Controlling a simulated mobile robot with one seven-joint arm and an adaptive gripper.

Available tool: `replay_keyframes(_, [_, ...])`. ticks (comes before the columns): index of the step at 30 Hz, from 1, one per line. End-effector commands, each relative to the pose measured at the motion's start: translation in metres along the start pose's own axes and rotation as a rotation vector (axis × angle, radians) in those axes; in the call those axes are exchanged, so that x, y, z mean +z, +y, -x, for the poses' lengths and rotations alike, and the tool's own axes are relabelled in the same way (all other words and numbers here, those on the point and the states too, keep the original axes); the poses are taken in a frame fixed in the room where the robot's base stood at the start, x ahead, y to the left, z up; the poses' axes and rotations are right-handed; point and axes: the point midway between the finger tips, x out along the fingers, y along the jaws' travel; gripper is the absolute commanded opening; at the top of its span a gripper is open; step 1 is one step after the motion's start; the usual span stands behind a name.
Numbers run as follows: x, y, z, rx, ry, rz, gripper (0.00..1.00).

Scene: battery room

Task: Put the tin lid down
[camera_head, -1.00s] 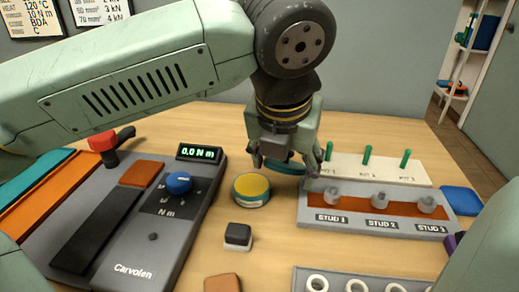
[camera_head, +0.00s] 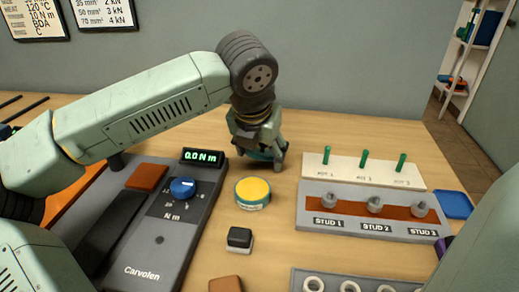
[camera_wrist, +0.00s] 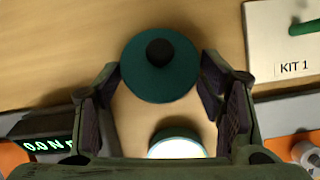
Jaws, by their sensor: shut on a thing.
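My gripper (camera_head: 260,160) is shut on the tin lid (camera_head: 257,155), a dark teal disc, just behind the tin. In the wrist view the lid (camera_wrist: 160,80) shows its round top and black knob between my two fingers (camera_wrist: 162,90). I cannot tell whether its underside touches the table. The open tin (camera_head: 252,193), teal-sided with yellow contents, stands on the table in front of my gripper. It also shows at the bottom of the wrist view (camera_wrist: 177,147), bright on top and partly hidden by my gripper.
The grey torque tester (camera_head: 205,210) stands left of the tin. The stud block (camera_head: 345,213) and the white kit board (camera_head: 330,171) with green pegs stand to the right. A black-topped block (camera_head: 239,239) lies in front. The table behind my gripper is clear.

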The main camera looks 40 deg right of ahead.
Motion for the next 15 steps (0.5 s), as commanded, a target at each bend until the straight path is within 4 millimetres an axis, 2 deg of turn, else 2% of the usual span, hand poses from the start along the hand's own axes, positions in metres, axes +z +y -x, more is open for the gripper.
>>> replay_keyframes(10, [-0.0021,-0.0001,-0.0048,0.001,-0.001,0.001,0.45])
replay_keyframes(11, [-0.0013,-0.0001,-0.003,0.001,-0.001,0.001,0.65])
replay_keyframes(15, [-0.0013,-0.0001,-0.0027,0.001,0.0,0.001,0.74])
